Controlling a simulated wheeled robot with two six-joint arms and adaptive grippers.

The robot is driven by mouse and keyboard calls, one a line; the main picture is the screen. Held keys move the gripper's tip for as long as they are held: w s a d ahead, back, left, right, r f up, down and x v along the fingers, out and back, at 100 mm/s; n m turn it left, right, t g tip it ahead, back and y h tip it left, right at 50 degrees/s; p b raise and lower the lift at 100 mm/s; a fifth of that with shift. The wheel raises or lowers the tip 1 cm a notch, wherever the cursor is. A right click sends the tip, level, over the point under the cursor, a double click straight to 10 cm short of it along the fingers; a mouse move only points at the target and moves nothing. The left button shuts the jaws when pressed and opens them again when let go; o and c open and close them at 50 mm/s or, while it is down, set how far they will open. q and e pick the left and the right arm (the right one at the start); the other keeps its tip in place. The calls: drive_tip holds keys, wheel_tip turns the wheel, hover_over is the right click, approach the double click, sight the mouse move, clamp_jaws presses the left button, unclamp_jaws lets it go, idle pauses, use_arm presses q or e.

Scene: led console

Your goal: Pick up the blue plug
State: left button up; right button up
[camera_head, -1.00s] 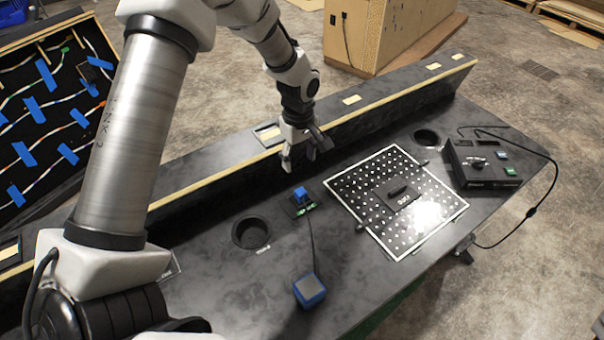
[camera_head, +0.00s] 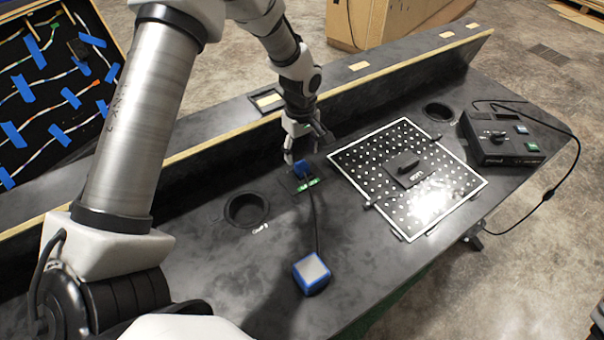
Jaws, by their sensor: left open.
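The blue plug (camera_head: 301,169) stands upright in a small dark socket base with a green label, near the middle of the black table. A black cable runs from it to a blue and grey box (camera_head: 311,273) closer to the front. My left gripper (camera_head: 302,156) points down just behind and above the plug. Its fingers are open and spread, and nothing is seen between them. I cannot tell from this view whether a finger touches the plug. My right gripper is not in view.
A round hole (camera_head: 246,210) lies left of the plug. A white-edged perforated panel (camera_head: 445,204) with a black handle lies to the right. A black control box (camera_head: 508,137) sits at the far right. A raised ledge (camera_head: 371,92) runs behind my gripper.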

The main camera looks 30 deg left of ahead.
sight(302, 165)
use_arm(q)
wheel_tip(302, 165, down, 6)
drive_tip(key=shift+d+r+p, duration=0.1)
drive_tip(key=shift+d+p, duration=0.05)
drive_tip(key=shift+p, duration=0.3)
clamp_jaws()
drive_tip(key=shift+r, duration=0.15)
